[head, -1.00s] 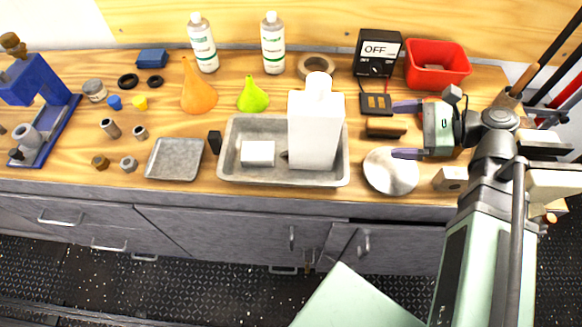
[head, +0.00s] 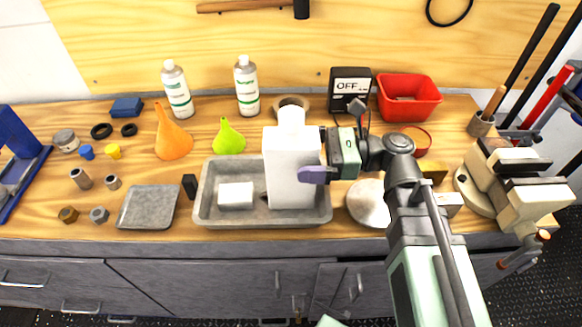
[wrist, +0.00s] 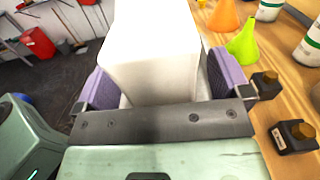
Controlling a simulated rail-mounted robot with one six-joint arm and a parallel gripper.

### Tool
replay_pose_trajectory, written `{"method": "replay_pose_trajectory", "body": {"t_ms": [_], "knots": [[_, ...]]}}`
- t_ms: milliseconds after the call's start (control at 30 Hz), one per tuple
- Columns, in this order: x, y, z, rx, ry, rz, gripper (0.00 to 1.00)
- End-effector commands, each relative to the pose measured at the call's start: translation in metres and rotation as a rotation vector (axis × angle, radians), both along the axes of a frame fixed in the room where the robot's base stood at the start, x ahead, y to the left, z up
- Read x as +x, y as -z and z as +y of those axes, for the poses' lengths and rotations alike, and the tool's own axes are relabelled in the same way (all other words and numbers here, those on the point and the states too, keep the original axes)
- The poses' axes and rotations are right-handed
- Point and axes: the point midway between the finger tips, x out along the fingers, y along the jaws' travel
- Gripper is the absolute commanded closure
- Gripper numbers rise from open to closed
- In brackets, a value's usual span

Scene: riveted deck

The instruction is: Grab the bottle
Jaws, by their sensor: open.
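A large white bottle (head: 290,165) with a narrower neck stands upright in the grey metal tray (head: 207,205). In the wrist view the white bottle (wrist: 152,50) fills the space between my two purple fingers. My gripper (head: 316,155) is open and reaches the bottle from its right side. The near finger lies across the bottle's front right side in the head view; the far finger is mostly hidden. In the wrist view my gripper (wrist: 165,82) has one finger on each side of the bottle, with a narrow gap at the right finger. Contact at the left finger is unclear.
A white block (head: 236,195) lies in the tray, left of the bottle. Two labelled bottles (head: 177,88) (head: 247,86) stand behind. A green funnel (head: 229,140), a tape roll, a meter (head: 349,88) and a red bin (head: 408,102) are nearby. A round metal plate (head: 368,205) lies right of the tray.

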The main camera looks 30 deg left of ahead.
Motion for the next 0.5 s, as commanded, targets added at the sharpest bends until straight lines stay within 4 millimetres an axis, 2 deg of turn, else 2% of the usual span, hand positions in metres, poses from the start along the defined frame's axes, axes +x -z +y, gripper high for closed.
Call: {"method": "replay_pose_trajectory", "body": {"t_ms": [100, 300, 367, 500], "knots": [[-0.0077, 0.0, 0.0123, 0.0, -0.001, 0.0, 0.04], [-0.0081, 0.0, 0.0134, 0.0, 0.0, 0.0, 0.04], [-0.008, 0.0, 0.0133, 0.0, 0.0, 0.0, 0.12], [-0.008, 0.0, 0.0132, 0.0, 0.0, 0.0, 0.33]]}}
